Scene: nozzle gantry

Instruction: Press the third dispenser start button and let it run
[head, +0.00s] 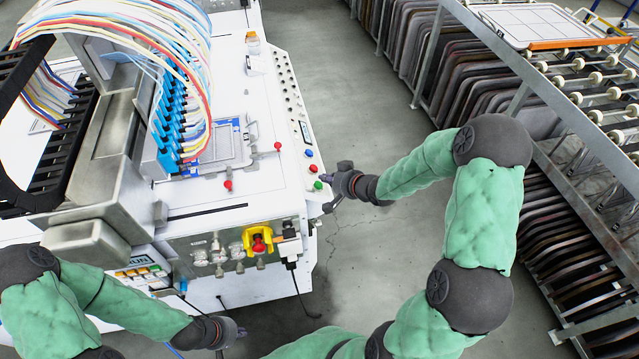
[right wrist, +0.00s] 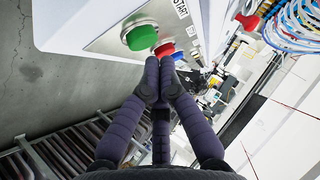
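A green button (head: 318,185) sits at the near right corner of the white machine. A red button (head: 313,168) and a blue button (head: 308,152) are in line behind it. In the right wrist view, the green button (right wrist: 140,37) and red button (right wrist: 163,48) are on a grey plate marked START. My right gripper (head: 328,181) is beside the green button; its fingertips (right wrist: 159,75) are together, empty, and partly cover the red button. Whether they touch a button I cannot tell. My left gripper (head: 240,331) is low in front of the machine, its fingers too small to read.
The white machine (head: 250,190) carries blue nozzles (head: 172,120) with coloured hoses. A yellow-and-red switch (head: 258,240) and black plugs are on its front. A rack of dark frames (head: 545,210) stands at right. The grey floor (head: 350,100) between is clear.

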